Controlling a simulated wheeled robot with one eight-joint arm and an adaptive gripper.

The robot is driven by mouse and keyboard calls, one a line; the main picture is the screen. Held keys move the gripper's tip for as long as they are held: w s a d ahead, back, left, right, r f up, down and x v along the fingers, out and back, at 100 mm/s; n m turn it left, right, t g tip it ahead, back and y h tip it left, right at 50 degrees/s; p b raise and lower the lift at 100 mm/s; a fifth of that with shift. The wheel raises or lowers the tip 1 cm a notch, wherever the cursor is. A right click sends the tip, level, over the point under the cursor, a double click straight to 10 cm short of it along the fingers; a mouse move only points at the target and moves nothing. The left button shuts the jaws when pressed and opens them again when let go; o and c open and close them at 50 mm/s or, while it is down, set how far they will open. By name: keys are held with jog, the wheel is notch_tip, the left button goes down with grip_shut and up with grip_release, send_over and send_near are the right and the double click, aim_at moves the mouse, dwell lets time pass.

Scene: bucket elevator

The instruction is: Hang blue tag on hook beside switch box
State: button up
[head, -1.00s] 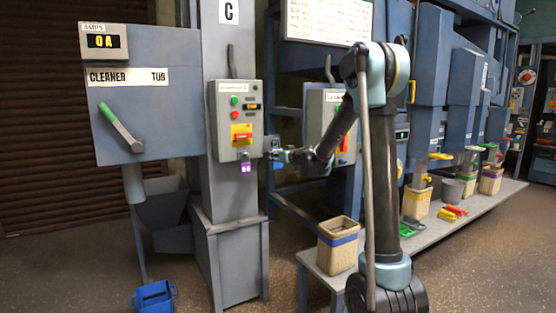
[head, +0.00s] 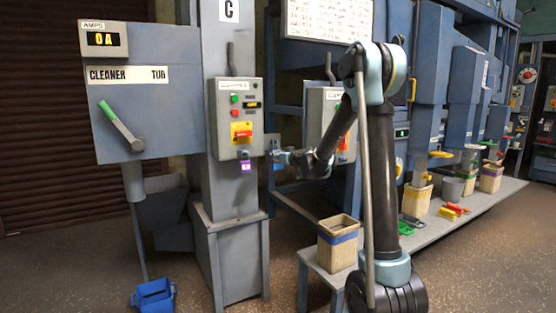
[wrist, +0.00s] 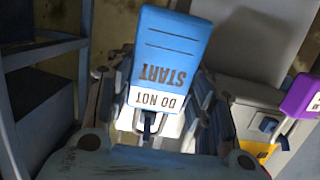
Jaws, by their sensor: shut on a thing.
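A blue tag (wrist: 172,48) with a white band fills the middle of the wrist view, its words "START" and "DO NOT" upside down there. My gripper (wrist: 163,108) is shut on it near the white end. In the head view my gripper (head: 279,156) is just right of the grey switch box (head: 236,118), with a small bit of the blue tag (head: 277,166) by it. The switch box has green and red buttons and a red-yellow switch. A purple tag (head: 246,167) hangs at its bottom edge and also shows in the wrist view (wrist: 302,96). I cannot make out the hook clearly.
A second switch box (head: 325,118) stands behind my arm. The cleaner tub panel (head: 150,110) with a green-ended lever is at the left. A low bench (head: 415,243) with bins runs along the right. A blue bucket (head: 153,295) is on the floor.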

dwell(0.3)
jog(key=o, duration=1.1)
jog(key=shift+s+d+f, duration=0.1)
jog(key=shift+s+d, duration=0.85)
jog(key=shift+s, duration=0.45)
jog(key=shift+s+d+f, duration=0.15)
jog(key=shift+s+d, duration=0.75)
jog(key=shift+s, duration=0.45)
jog(key=shift+s+d+f, duration=0.1)
jog(key=shift+s+d, duration=0.85)
jog(key=shift+s, duration=0.45)
